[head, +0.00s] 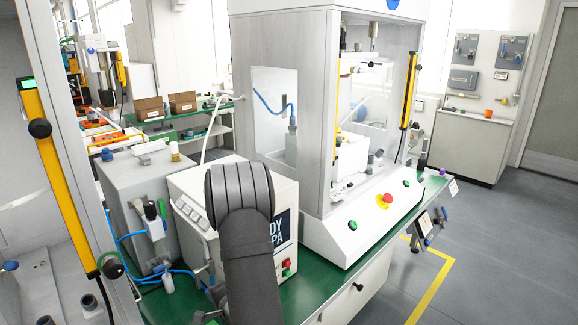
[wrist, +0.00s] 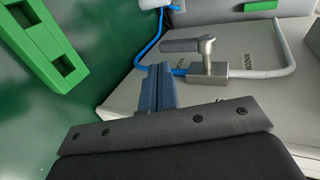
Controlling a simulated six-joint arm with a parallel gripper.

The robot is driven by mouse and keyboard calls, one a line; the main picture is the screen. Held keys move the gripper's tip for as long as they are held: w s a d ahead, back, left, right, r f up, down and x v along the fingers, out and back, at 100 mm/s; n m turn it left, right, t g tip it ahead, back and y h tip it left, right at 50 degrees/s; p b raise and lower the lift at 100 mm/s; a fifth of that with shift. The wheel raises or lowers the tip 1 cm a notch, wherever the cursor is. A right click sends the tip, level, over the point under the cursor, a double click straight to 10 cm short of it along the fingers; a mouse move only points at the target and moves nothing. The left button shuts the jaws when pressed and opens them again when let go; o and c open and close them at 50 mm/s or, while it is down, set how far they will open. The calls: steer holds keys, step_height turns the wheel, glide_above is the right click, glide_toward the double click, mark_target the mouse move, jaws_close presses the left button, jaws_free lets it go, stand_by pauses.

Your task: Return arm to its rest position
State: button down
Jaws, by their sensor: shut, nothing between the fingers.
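In the wrist view, the blue fingers of my gripper (wrist: 157,80) are shut with nothing between them. They point at a grey metal panel (wrist: 125,85) with a lever-like metal fitting (wrist: 207,58) just to the right of the fingertips. I cannot tell how far apart fingers and panel are. In the head view, my dark arm rises at the lower middle in front of a light box (head: 190,185) on the green bench. My gripper cannot be made out there.
A green slotted block (wrist: 38,45) lies left of the fingers. A blue hose (wrist: 150,50) and a bent grey bar (wrist: 289,60) are near the fitting. The press cabinet (head: 310,120) stands behind my arm on the bench (head: 290,292). Open floor (head: 500,250) lies right.

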mark_target(200, 287)
steer(key=w+a, duration=0.3)
steer(key=shift+w+a+r, duration=0.1)
steer(key=shift+r, duration=0.05)
steer(key=shift+f, duration=0.6)
